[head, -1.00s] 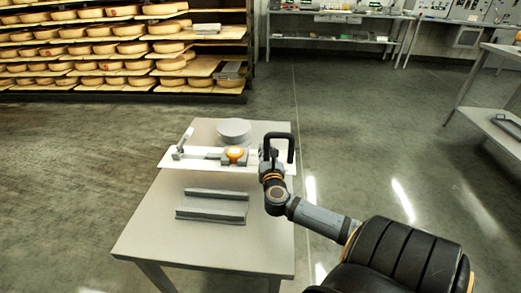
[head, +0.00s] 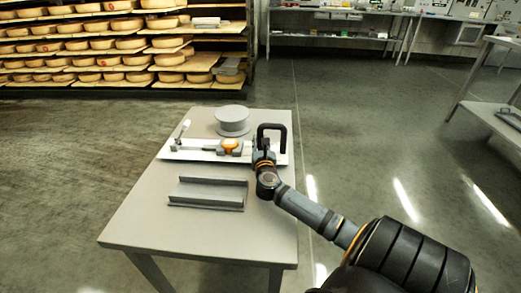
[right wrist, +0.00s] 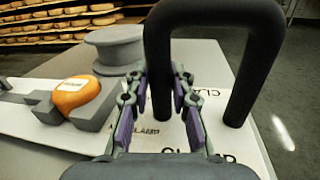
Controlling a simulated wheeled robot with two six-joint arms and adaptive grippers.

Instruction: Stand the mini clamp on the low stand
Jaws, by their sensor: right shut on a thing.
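The black arch-shaped thing (head: 272,127), which I take for the mini clamp, is upright at the right end of a white mat. It also shows large in the right wrist view (right wrist: 215,18). My right gripper (right wrist: 160,125) is shut on its left leg, the purple finger pads on either side. I cannot tell whether the legs touch the mat. A round grey spool-shaped stand (head: 232,116), likely the low stand, is behind the mat; it also shows in the right wrist view (right wrist: 115,45). Its flat top is empty. My left gripper is out of view.
The white mat (head: 195,155), with printed lettering, also holds an orange rounded thing (head: 231,144) in a grey holder and a slim tool (head: 181,131) at left. A grey channel-shaped tray (head: 208,193) lies in front. The grey table's (head: 180,232) front is clear.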

